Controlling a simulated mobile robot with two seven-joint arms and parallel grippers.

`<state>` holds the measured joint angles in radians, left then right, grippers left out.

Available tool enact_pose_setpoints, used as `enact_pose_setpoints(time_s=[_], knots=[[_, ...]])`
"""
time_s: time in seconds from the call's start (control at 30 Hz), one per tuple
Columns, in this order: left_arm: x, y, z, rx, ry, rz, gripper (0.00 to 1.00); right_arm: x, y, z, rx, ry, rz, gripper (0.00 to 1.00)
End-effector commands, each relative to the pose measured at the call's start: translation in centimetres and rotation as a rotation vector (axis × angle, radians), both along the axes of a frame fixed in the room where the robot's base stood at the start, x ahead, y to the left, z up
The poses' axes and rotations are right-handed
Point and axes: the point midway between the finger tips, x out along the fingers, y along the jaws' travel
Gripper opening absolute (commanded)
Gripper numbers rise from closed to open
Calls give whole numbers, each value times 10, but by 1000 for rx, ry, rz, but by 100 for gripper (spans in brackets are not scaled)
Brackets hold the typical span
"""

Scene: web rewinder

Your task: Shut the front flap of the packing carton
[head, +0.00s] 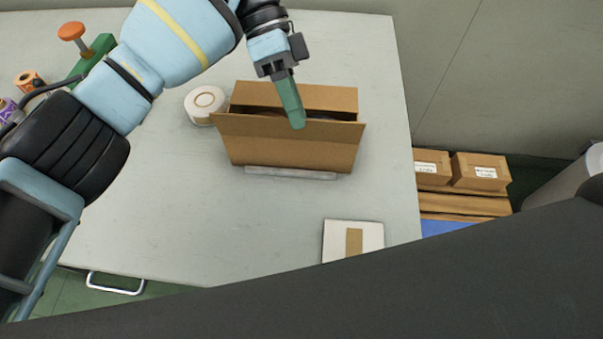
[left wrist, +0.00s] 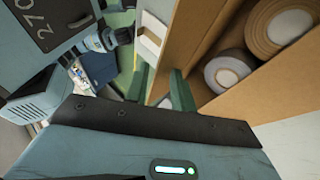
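The brown packing carton (head: 290,152) stands on the grey table with its top partly open. Its front flap (head: 240,124) is not shut; it sticks up and out along the near edge. The rear panel or flap (head: 320,97) shows behind a dark gap. My left gripper (head: 297,124) points down, its green fingers overlapping the front flap in the head view. Contact cannot be told. My right gripper is not in view.
A white tape roll (head: 205,104) stands left of the carton. A pale bar (head: 290,173) lies along its front base. A white box with a tan strip (head: 340,240) is near the front edge. Small cartons (head: 480,172) are stacked beyond the table's right edge. The table's front left is clear.

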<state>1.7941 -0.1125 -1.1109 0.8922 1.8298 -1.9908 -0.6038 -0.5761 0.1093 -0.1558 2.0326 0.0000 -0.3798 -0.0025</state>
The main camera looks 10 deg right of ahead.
Motion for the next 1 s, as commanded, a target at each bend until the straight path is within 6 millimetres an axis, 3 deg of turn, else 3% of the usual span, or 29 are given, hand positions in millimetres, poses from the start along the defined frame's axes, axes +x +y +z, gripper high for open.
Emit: enact_pose_setpoints(time_s=[0.47,1.0], knots=[[-48,7,5,-3,-1,-1,25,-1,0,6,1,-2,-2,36],[-116,17,11,-2,-1,-1,25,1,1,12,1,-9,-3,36]])
